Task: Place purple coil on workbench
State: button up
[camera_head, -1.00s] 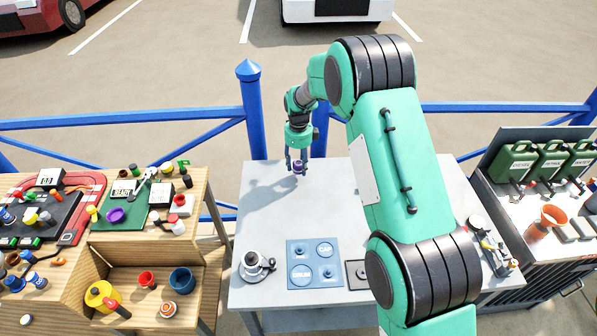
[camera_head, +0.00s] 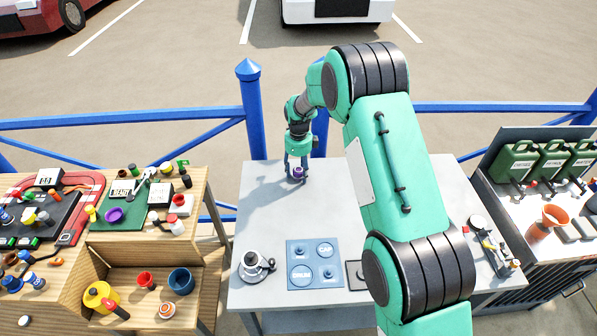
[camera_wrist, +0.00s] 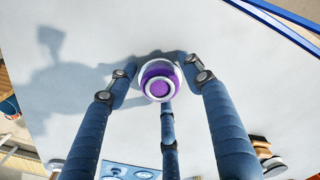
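The purple coil (camera_head: 298,172), a small round piece with a pale rim and centre, is between the fingers of my gripper (camera_head: 298,177). It is at or just above the grey workbench top (camera_head: 262,215), near the back edge left of centre; I cannot tell whether it touches. In the wrist view the coil (camera_wrist: 160,82) is seen end-on, with the three blue fingers of my gripper (camera_wrist: 160,80) close around it. The fingers appear shut on it, though contact at each fingertip is hard to see.
A blue marked mat (camera_head: 315,281) and a metal device (camera_head: 254,267) lie at the bench front. A wooden table (camera_head: 196,240) with cups and tools stands left. A cabinet with green cans (camera_head: 517,161) stands right. Blue railing (camera_head: 120,116) runs behind. Bench around the coil is clear.

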jog(key=shift+o, duration=0.3)
jog(key=shift+r, duration=0.15)
notch_tip(320, 180, up, 11)
jog(key=shift+f+p, duration=0.1)
jog(key=shift+p, duration=0.9)
jog(key=shift+r, duration=0.6)
notch_tip(320, 180, up, 16)
jog(key=n+t, duration=0.1)
jog(key=n, duration=0.4)
send_over(298, 169)
jog(key=s+d, duration=0.6)
jog(key=s, duration=0.3)
jog(key=s+d+r+n+t, duration=0.1)
jog(key=s+d+r+n, duration=0.15)
jog(key=s+r, duration=0.3)
jog(key=s+d+r+n+t, duration=0.1)
jog(key=s+d+r+n, duration=0.1)
jog(key=s+r+n, duration=0.3)
jog(key=s+d+n+t, duration=0.1)
jog(key=s+d+n, duration=0.1)
jog(key=s, duration=0.8)
jog(key=s+d+r+n, duration=0.1)
jog(key=s+n, duration=0.4)
jog(key=s, duration=0.6)
jog(key=s+d+r+n+t, duration=0.1)
jog(key=s+d+n, duration=0.2)
jog(key=s, duration=0.7)
jog(key=shift+s+n+t, duration=0.3)
jog(key=shift+s+n, duration=0.1)
jog(key=shift+n, duration=0.05)
